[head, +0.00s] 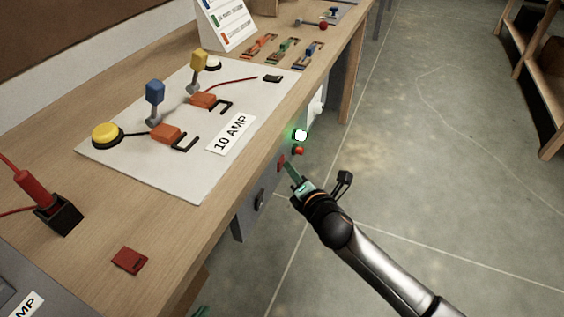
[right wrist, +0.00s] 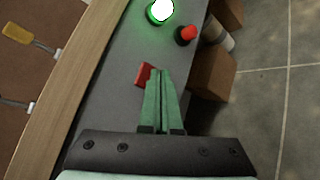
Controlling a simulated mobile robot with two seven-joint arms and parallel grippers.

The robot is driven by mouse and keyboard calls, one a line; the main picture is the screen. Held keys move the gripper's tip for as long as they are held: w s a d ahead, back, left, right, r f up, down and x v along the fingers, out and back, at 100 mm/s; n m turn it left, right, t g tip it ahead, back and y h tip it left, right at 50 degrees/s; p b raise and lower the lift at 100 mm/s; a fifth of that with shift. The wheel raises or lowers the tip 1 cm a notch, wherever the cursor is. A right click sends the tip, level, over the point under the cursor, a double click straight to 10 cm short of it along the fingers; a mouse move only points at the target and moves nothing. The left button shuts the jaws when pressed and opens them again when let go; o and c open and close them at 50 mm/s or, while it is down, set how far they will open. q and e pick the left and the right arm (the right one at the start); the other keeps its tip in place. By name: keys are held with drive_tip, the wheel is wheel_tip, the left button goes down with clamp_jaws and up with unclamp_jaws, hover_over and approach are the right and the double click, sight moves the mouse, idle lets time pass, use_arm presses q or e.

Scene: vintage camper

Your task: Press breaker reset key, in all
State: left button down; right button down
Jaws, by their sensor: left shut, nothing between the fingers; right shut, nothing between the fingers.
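A small red key (head: 281,161) sits on the grey front panel (head: 245,218) below the bench edge. In the right wrist view the red key (right wrist: 143,75) is just left of my fingertips. A round red button (head: 299,151) and a lit green lamp (head: 300,135) sit further along this panel; no readable label shows which part is the breaker reset key. My right gripper (head: 290,168) is shut and empty, its tips beside the red key; contact cannot be told. A green sliver of my left gripper (head: 200,312) shows at the bottom edge, shut and mostly hidden behind the bench.
The wooden bench (head: 150,270) carries a white board (head: 185,180) with coloured levers and a "10 AMP" label (head: 231,134). A red plug (head: 36,190) stands in a black block (head: 58,215). The floor (head: 430,150) right of the bench is clear. A shelf (head: 535,85) stands at far right.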

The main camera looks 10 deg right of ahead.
drive_tip(key=shift+s+d, duration=0.3)
drive_tip(key=shift+d, duration=0.15)
drive_tip(key=s+d+p, duration=0.1)
drive_tip(key=d, duration=0.1)
drive_tip(key=s+d+p, duration=0.1)
drive_tip(key=s+d, duration=0.1)
drive_tip(key=shift+d, duration=0.1)
idle(0.3)
drive_tip(key=shift+w, duration=0.1)
idle(0.5)
